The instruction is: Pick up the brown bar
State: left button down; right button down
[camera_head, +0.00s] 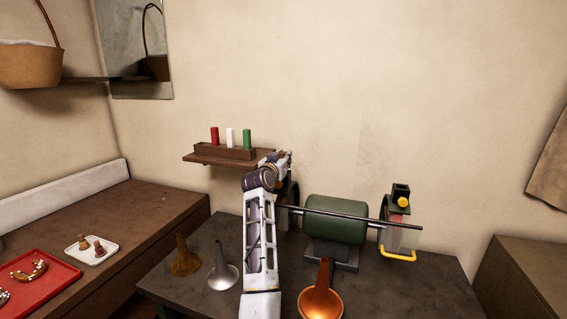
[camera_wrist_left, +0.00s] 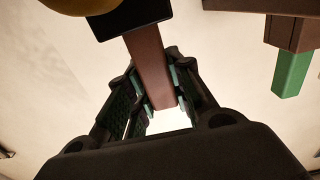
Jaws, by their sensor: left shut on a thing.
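The brown bar (camera_wrist_left: 149,55) shows in the left wrist view, with one end at a black block (camera_wrist_left: 130,18). My left gripper (camera_wrist_left: 160,92) is shut on the bar, with a finger on each side of it. I cannot tell whether the bar is still seated in the black block or clear of it. In the head view my left gripper (camera_head: 284,160) is beside the right end of the wall shelf, above the left end of the polishing machine, and its own arm hides the bar. My right gripper is not in view.
A rack (camera_head: 225,152) on the shelf (camera_head: 200,158) holds red, white and green (camera_head: 247,138) bars. The green machine (camera_head: 335,218) has a long rod in front. Three horn bells, one copper (camera_head: 320,297), stand on the dark bench (camera_head: 420,290). A red tray (camera_head: 60,290) is at left.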

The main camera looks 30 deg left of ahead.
pick_arm(q)
jog(key=shift+r+b, duration=0.55)
jog(key=shift+r, duration=4.15)
jog(key=shift+f, duration=0.1)
